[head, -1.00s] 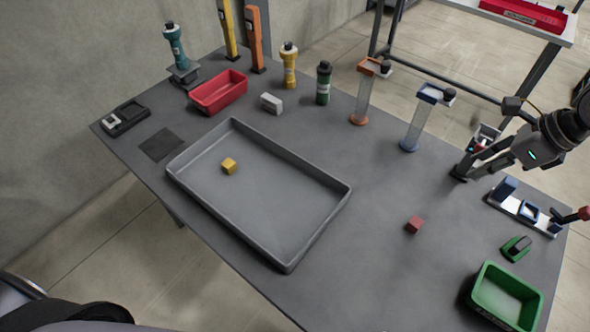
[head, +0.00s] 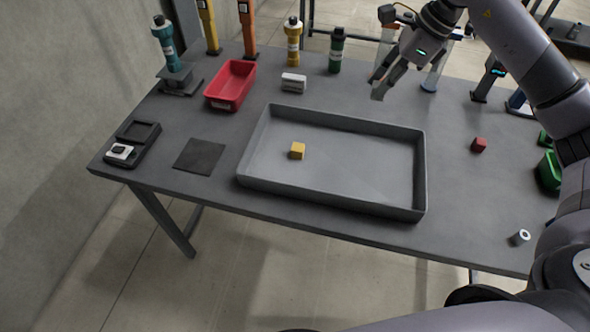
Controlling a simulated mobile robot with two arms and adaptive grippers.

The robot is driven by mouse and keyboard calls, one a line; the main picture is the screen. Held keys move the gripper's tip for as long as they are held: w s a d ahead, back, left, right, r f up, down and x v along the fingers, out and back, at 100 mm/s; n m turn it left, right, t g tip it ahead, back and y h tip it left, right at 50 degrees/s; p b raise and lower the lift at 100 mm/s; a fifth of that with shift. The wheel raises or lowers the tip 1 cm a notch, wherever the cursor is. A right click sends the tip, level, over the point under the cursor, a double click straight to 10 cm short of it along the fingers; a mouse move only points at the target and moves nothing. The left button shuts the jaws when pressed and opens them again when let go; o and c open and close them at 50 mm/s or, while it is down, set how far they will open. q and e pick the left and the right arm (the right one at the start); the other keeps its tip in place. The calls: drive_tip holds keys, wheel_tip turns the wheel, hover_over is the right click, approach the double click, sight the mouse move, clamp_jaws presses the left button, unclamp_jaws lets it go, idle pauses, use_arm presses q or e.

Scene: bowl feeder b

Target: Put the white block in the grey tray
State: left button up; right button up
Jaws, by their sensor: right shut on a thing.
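My right gripper (head: 378,84) is above the table, just beyond the far right part of the tray. It is shut on a small pale piece at its fingertips, which looks like the white block; the fingers hide most of it. The grey tray (head: 333,207) lies on the table, a wide shallow tray with low walls. A yellow cube (head: 297,150) lies inside it, towards the left. My left gripper is not in view.
A red bin (head: 231,85) and a white box-like item (head: 293,83) stand behind the tray. A red cube (head: 479,145) lies right of it. Yellow (head: 293,42) and green (head: 336,52) bottles stand at the back. A small pale cylinder (head: 520,237) is near the front right edge.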

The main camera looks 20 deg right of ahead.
drive_tip(key=shift+a+f, duration=0.2)
drive_tip(key=shift+f, duration=0.05)
wheel_tip(320, 180, down, 15)
drive_tip(key=shift+d+r+p, duration=0.15)
drive_tip(key=shift+p, duration=0.7)
drive_tip(key=shift+f, duration=0.55)
wheel_tip(320, 180, down, 4)
drive_tip(key=shift+r+p, duration=0.1)
drive_tip(key=shift+p, duration=0.25)
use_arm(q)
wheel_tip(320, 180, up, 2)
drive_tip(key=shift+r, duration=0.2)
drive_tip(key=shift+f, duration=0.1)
